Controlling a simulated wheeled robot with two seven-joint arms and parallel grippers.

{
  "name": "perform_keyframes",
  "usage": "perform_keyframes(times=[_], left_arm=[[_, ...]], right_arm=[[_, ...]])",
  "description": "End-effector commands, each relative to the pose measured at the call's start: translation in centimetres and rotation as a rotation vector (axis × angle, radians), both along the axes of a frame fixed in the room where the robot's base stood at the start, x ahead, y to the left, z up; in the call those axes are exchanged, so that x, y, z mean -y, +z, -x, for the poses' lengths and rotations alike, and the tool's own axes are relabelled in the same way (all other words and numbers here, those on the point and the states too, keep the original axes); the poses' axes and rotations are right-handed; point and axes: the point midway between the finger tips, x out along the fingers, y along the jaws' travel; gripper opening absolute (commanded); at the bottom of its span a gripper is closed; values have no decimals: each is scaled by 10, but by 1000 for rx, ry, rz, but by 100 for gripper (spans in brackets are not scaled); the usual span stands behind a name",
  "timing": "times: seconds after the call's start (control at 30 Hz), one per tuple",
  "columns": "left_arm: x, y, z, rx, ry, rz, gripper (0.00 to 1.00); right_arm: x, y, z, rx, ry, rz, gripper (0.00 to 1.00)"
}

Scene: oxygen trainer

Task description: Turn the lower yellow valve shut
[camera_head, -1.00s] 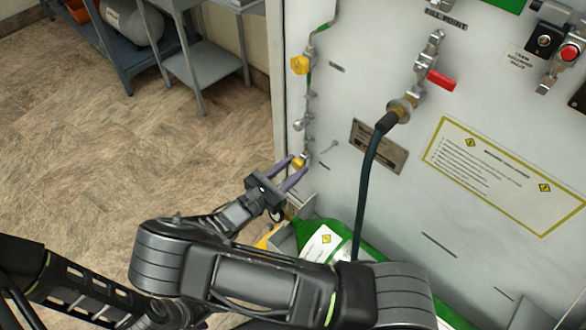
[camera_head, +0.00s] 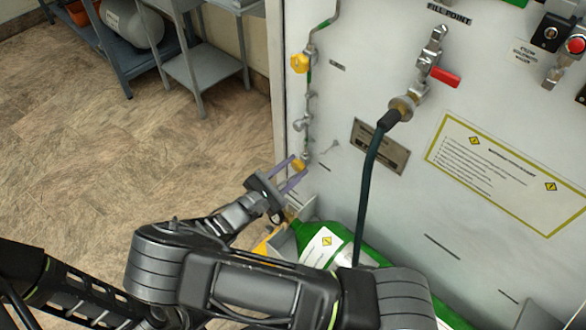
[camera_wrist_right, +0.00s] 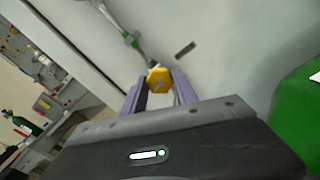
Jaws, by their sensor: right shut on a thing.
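The lower yellow valve (camera_head: 299,165) sits on the thin pipe low at the left edge of the white panel. My right gripper (camera_head: 297,172) is shut on it, with one purple finger on either side of the knob. In the right wrist view the yellow knob (camera_wrist_right: 159,80) shows between the tips of the right gripper (camera_wrist_right: 158,88). The upper yellow valve (camera_head: 299,63) is on the same pipe, higher up. My left gripper is not seen; a dark arm part shows at the lower left of the head view.
A green cylinder (camera_head: 350,246) lies just below and right of the right gripper. A dark hose (camera_head: 368,190) hangs from the fitting with the red lever (camera_head: 445,77). A grey shelf (camera_head: 205,60) stands at the back left. The floor left of the panel is clear.

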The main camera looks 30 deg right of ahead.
Motion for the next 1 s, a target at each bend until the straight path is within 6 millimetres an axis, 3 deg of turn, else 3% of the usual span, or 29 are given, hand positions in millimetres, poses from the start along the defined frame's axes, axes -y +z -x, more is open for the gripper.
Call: perform_keyframes(times=[0.03,0.07,0.3,0.67,1.0], left_arm=[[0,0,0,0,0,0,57],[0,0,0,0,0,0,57],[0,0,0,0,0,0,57],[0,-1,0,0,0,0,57],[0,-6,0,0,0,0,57]], right_arm=[[0,0,0,0,0,-1,0],[0,0,0,0,0,-1,36],[0,0,0,-1,0,-1,56],[-4,0,1,-1,1,1,57],[-50,-1,16,0,2,-2,57]])
